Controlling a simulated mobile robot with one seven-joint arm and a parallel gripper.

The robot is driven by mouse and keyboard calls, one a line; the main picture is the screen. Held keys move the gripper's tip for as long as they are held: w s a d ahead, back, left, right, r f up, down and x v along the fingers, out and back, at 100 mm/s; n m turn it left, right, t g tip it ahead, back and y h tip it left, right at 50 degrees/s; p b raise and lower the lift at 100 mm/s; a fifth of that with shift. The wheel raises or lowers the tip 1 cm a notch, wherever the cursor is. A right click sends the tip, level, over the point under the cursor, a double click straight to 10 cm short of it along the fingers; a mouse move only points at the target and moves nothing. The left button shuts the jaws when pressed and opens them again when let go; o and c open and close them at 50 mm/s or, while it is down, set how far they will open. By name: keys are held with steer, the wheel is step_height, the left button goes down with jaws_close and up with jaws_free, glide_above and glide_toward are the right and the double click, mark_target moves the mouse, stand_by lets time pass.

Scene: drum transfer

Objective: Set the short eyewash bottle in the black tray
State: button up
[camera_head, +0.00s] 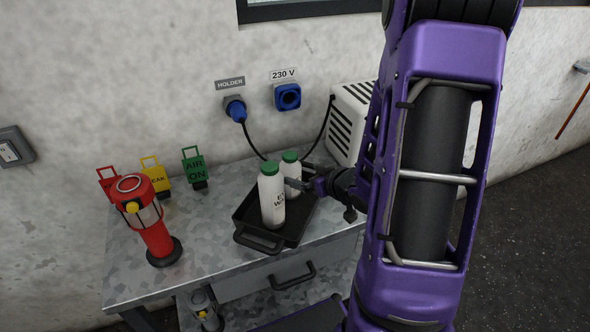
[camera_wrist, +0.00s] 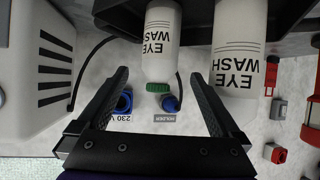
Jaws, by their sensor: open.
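The short eyewash bottle (camera_head: 291,166), white with a green cap, stands upright at the back right of the black tray (camera_head: 246,222), as far as I can see; its base is hidden in the head view. A taller eyewash bottle (camera_head: 272,197) stands in the tray in front and left of it. My gripper (camera_head: 298,184) is open at the tray's right side. In the upside-down wrist view, the short bottle (camera_wrist: 160,42) shows between and beyond the fingers, apart from them.
A red lamp (camera_head: 154,222) and red, yellow and green tags (camera_head: 194,170) stand left on the metal table (camera_head: 200,262). A white vented box (camera_head: 352,120) stands at the back right. Blue sockets (camera_head: 288,97) and a cable are on the wall.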

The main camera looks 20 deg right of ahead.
steer(key=shift+p+v, duration=1.3)
steer(key=shift+v, duration=0.7)
